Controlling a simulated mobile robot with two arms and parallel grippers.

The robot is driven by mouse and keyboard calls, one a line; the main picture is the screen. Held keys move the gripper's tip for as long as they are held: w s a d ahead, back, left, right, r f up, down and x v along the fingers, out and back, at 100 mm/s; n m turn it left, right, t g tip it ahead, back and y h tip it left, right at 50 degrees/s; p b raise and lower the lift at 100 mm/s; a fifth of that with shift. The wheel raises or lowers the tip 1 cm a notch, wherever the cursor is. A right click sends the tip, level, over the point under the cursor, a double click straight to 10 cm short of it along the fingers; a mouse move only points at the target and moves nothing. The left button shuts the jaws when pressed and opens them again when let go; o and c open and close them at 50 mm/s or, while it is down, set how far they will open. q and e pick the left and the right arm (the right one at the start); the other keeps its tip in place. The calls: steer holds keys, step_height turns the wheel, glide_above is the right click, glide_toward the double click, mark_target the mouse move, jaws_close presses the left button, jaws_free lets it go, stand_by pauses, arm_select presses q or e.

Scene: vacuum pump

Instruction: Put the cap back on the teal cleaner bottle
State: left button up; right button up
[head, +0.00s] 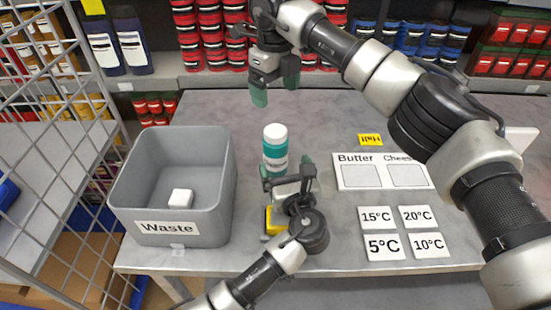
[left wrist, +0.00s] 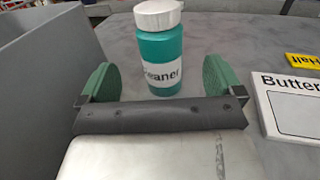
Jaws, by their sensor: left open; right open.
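The teal cleaner bottle (head: 274,151) stands upright in the middle of the table, with its label facing me. A white cap (head: 275,131) sits on its top; whether it is screwed tight I cannot tell. In the left wrist view the bottle (left wrist: 160,52) stands just beyond my left gripper (left wrist: 157,85), centred between its two green fingers. My left gripper (head: 289,170) is open and empty, low and on the near side of the bottle. My right gripper (head: 275,88) is open and empty, pointing down above and behind the bottle.
A grey waste bin (head: 172,232) with a white block (head: 180,198) inside stands at the left. A Butter and Cheese board (head: 383,186), temperature cards (head: 383,247) and a yellow Half card (head: 370,140) lie right. A yellow item (head: 271,218) is partly hidden beside my left gripper.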

arm_select(q)
steer(key=shift+v, duration=1.35)
